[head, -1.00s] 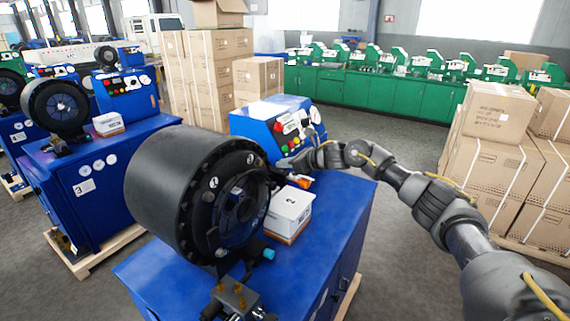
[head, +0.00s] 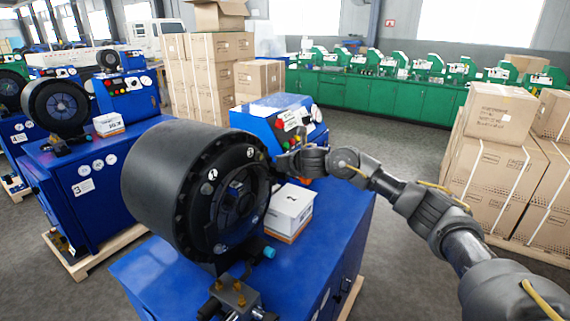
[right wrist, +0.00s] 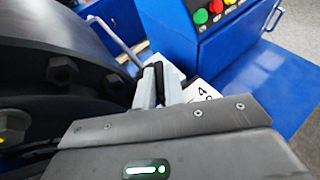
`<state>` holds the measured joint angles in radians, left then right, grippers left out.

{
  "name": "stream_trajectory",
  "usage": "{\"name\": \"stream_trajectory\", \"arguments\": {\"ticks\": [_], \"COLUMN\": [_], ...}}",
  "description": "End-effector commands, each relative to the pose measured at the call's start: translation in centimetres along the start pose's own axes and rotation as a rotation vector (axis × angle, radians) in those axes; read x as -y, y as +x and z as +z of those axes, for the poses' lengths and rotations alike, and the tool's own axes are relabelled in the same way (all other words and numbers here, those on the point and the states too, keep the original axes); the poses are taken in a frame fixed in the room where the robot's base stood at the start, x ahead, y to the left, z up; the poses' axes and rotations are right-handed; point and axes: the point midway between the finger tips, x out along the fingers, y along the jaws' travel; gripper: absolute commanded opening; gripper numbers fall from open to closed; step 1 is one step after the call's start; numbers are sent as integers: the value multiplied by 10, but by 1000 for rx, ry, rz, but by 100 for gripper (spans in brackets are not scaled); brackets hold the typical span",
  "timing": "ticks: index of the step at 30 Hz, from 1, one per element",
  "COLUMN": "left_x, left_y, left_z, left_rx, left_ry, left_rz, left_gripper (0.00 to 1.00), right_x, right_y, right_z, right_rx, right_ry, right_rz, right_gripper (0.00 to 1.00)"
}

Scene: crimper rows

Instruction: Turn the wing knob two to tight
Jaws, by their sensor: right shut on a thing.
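The near blue crimper has a large black round head (head: 190,185). A white box (head: 290,208) marked 2 stands beside the head on its blue top. My right gripper (head: 283,163) reaches in from the right, at the far right edge of the head. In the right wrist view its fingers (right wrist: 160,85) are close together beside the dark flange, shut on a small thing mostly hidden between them. I cannot make out the wing knob's wings or angle; the gripper hides that spot. My left gripper is not in view.
A blue control box (head: 275,120) with coloured buttons stands just behind the gripper; its buttons (right wrist: 215,8) also show in the right wrist view. Another blue crimper (head: 85,150) is at left. Stacked cartons (head: 495,170) stand at right. Open floor lies between cartons and machine.

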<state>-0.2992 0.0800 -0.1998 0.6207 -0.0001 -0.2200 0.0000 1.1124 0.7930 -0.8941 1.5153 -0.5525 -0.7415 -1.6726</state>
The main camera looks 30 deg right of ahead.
Motion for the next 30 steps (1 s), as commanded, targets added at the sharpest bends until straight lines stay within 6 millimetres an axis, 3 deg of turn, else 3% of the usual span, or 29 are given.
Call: {"name": "stream_trajectory", "arguments": {"ticks": [12, 30], "left_x": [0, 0], "left_y": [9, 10], "left_z": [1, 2], "left_rx": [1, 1], "left_ry": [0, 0], "left_rz": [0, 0], "left_gripper": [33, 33], "right_x": [-4, -4], "right_y": [1, 1], "right_z": [-1, -1], "right_rx": [-2, -3], "right_ry": [79, 92], "right_rz": [-193, -228], "right_gripper": [0, 0]}}
